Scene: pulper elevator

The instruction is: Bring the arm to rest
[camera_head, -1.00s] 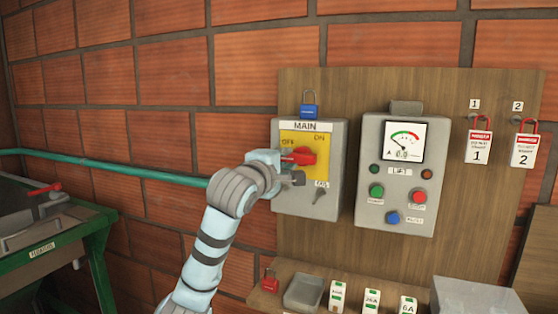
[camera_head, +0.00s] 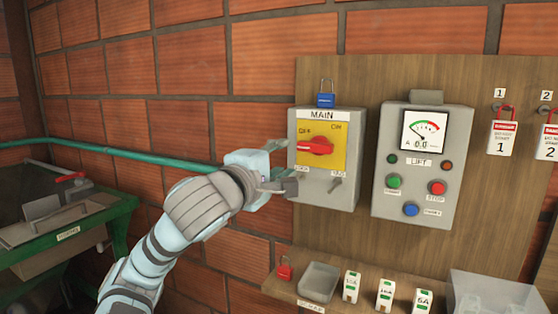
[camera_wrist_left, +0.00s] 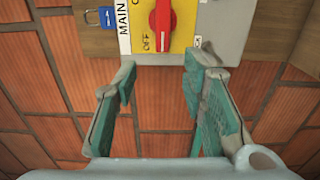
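My left gripper (camera_head: 278,166) is open and empty, just left of the grey MAIN switch box (camera_head: 323,190). In the left wrist view the fingers of the left gripper (camera_wrist_left: 160,85) are spread wide, with brick wall showing between them. The red rotary handle (camera_head: 316,146) sits on a yellow plate (camera_head: 332,131), apart from the fingers, and points toward OFF. The handle also shows in the left wrist view (camera_wrist_left: 162,22), beyond the fingertips. My right gripper is in neither view.
A blue padlock (camera_head: 326,99) stands on the MAIN box. The LIFT control box (camera_head: 420,170) is to its right. A shelf below holds a red padlock (camera_head: 285,268), a grey tray (camera_head: 319,282) and several labelled fuses. A green pipe (camera_head: 120,153) runs along the brick wall.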

